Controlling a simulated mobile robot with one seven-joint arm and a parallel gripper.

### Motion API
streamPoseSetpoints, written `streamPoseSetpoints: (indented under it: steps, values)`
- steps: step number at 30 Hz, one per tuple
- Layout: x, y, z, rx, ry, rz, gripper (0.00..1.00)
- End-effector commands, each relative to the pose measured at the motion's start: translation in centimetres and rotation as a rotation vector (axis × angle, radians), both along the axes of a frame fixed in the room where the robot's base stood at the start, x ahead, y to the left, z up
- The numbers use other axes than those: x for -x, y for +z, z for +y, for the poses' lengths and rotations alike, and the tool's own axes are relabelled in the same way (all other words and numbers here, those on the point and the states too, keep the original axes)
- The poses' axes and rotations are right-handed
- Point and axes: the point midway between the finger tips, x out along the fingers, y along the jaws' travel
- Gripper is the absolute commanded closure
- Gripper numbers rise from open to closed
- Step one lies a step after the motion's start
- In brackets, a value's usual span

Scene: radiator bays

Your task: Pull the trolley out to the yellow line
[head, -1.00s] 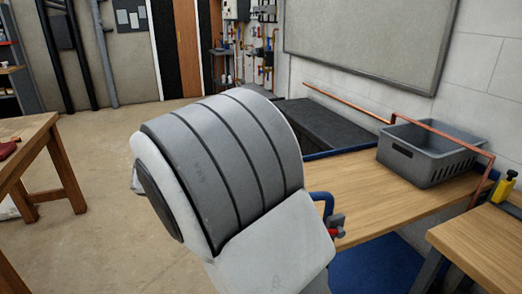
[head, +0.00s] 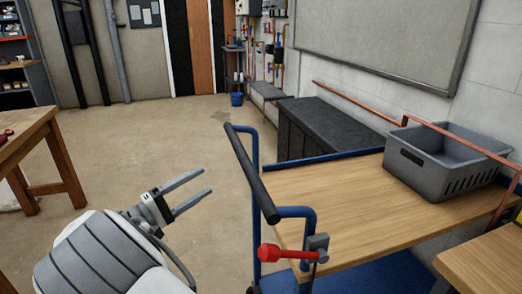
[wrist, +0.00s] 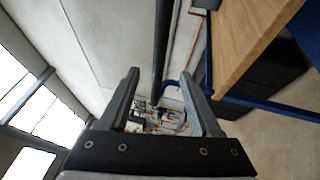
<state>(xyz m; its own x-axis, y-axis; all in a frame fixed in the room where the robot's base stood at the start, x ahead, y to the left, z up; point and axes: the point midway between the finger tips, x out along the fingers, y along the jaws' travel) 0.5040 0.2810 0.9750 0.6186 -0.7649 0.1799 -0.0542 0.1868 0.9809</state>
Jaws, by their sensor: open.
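The trolley has a wooden top (head: 340,205), a blue frame and a black push bar (head: 251,172) at its left end. A red-knobbed lever (head: 285,252) sits at its near left corner. My gripper (head: 207,182) is open and empty, left of the push bar and apart from it, fingers pointing towards it. In the wrist view, the black bar (wrist: 163,45) appears between the two open fingers, beyond them. The wooden top (wrist: 255,40) shows there at upper right.
A grey crate (head: 442,165) stands on the trolley top. Copper pipe (head: 350,103) runs by the wall. A dark chest (head: 335,130) is behind the trolley. A wooden bench (head: 30,150) stands left and another (head: 490,265) at lower right. Floor (head: 160,140) between is clear.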

Motion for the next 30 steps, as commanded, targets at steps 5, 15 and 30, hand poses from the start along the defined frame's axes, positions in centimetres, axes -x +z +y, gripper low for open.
streamPoseSetpoints:
  steps: [5, 15, 30]
  values:
    - [-0.9, 0.2, -1.2, 0.001, -0.003, -0.001, 0.36]
    - [-5.3, 1.4, -6.8, 0.001, -0.005, -0.002, 0.36]
    - [-10.4, 3.0, -12.9, 0.0, -0.001, 0.0, 0.36]
